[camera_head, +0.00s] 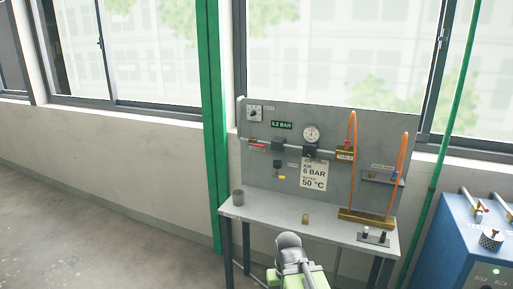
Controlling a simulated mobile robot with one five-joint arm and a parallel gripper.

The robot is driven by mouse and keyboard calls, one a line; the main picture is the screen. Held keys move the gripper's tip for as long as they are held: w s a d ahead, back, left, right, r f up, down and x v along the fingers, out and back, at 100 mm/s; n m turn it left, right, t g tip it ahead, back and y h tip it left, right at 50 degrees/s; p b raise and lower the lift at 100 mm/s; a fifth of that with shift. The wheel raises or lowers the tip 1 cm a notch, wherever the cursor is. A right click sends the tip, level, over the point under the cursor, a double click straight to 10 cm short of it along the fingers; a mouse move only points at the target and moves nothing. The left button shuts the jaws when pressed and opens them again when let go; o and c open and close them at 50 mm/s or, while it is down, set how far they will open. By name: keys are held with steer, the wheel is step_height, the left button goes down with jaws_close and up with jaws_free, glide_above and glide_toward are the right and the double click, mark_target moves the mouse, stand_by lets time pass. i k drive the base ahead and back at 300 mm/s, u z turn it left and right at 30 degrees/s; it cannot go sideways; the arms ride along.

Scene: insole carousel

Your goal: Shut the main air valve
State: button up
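A grey panel (283,180) stands at the back of a workbench below the window. A pipe (290,147) runs across the panel. My green and grey arm rises at the bottom centre, in front of the bench and apart from the panel. My gripper's fingers do not show.
Orange hoses (353,160) loop at the panel's right. A blue cabinet (455,240) stands at right. The floor at left is clear.

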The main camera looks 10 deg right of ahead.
mark_target(251, 143)
steer(key=u, duration=0.65)
steer(key=i, duration=1.65)
steer(key=u, duration=0.25)
